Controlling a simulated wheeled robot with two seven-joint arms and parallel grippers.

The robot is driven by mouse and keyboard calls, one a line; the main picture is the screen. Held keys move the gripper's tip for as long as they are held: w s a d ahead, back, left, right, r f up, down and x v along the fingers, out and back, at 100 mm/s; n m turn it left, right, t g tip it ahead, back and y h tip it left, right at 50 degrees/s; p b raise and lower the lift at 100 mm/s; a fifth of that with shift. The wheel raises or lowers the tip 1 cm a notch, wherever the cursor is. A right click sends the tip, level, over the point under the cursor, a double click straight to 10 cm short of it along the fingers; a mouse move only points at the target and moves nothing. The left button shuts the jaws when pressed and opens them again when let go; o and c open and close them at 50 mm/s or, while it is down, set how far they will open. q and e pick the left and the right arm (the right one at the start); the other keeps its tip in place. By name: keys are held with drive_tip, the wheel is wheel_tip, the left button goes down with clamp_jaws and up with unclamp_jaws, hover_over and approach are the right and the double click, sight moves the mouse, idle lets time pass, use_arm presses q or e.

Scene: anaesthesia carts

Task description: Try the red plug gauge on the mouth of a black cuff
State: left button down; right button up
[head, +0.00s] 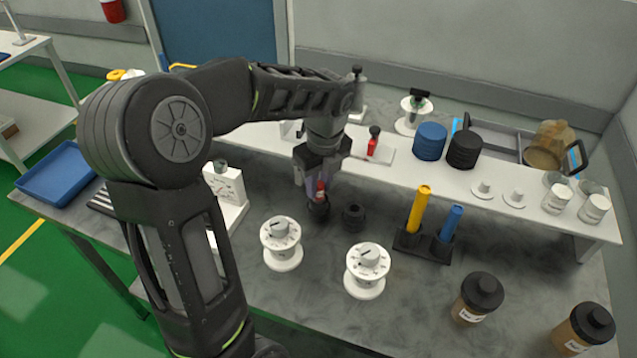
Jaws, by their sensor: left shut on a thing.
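My left gripper (320,183) points down over the dark tabletop and is shut on the red plug gauge (320,187). Only a short red part of the gauge shows between the fingers. A black cuff (318,210) stands directly below it. The gauge's lower end overlaps the cuff's mouth in the head view; I cannot tell whether it is inside or just above. A second black cuff (353,218) stands just to the right, its mouth facing up. My right gripper is not in view.
Two white dial units (282,257) stand in front of the cuffs. A black holder (422,246) with a yellow and a blue cylinder is to the right. A raised white shelf (470,185) behind carries a red black-topped piece (373,142), blue and black disc stacks and jars.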

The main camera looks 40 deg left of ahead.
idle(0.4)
use_arm(q)
drive_tip(key=shift+r+p, duration=3.1)
drive_tip(key=shift+r, duration=0.45)
